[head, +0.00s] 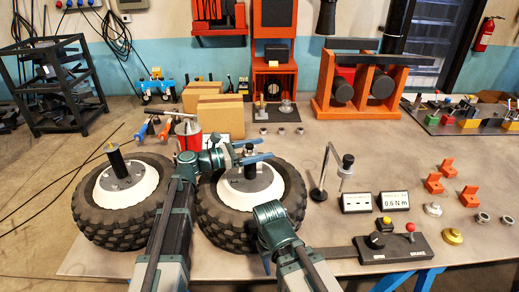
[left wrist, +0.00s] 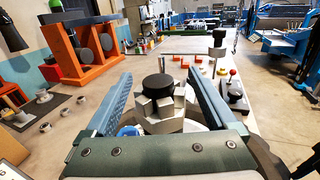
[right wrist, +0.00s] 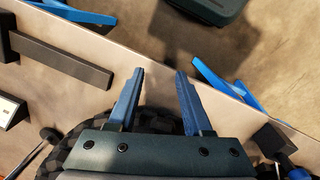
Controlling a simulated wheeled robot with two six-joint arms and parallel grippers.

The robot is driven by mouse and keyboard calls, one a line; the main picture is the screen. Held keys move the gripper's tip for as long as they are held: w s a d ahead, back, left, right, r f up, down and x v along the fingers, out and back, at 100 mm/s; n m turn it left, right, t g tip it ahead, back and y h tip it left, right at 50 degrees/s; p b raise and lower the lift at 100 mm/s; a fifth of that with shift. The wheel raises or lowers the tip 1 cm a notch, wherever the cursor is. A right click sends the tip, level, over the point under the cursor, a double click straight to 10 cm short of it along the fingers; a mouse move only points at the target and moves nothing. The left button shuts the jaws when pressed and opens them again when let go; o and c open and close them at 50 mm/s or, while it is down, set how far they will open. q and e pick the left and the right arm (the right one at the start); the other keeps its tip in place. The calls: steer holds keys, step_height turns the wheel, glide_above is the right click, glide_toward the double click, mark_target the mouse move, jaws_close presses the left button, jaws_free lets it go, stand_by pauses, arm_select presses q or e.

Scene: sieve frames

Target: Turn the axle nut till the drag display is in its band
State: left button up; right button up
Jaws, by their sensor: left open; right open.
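The axle nut (left wrist: 156,112) is a grey notched nut around a black-capped axle (left wrist: 158,84). It tops the hub of the right-hand wheel (head: 292,190) in the head view. My left gripper (head: 262,149) is open, its blue fingers on either side of the nut; I cannot tell whether they touch it. In the head view the fingers partly hide the nut. The drag display (head: 394,200) reads 0.6 N m; a second display (head: 357,202) beside it shows dashes. My right gripper (right wrist: 160,92) is open and empty, low by the table's front edge near the tyre.
Another wheel (head: 90,222) with a black axle lies at the left. A thin stand (head: 322,180) rises right of the nut's wheel. A black control box (head: 390,247) with yellow and red knobs sits at the front. Orange blocks (head: 434,183) and metal rings lie at the right.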

arm_select(q)
steer(key=shift+d, duration=0.1)
steer(key=c, duration=1.4)
steer(key=shift+o, duration=0.2)
steer(key=shift+n+t, duration=0.3)
steer(key=shift+t, duration=0.2)
steer(key=n+t+y, duration=0.3)
steer(key=w+a+n+t+y, duration=0.1)
steer(key=n+t+y, duration=0.2)
steer(key=w+n+t+y, duration=0.1)
steer(key=n+t+y, duration=0.2)
steer(key=y, duration=0.1)
steer(key=shift+a+t, duration=0.4)
steer(key=shift+y, duration=0.3)
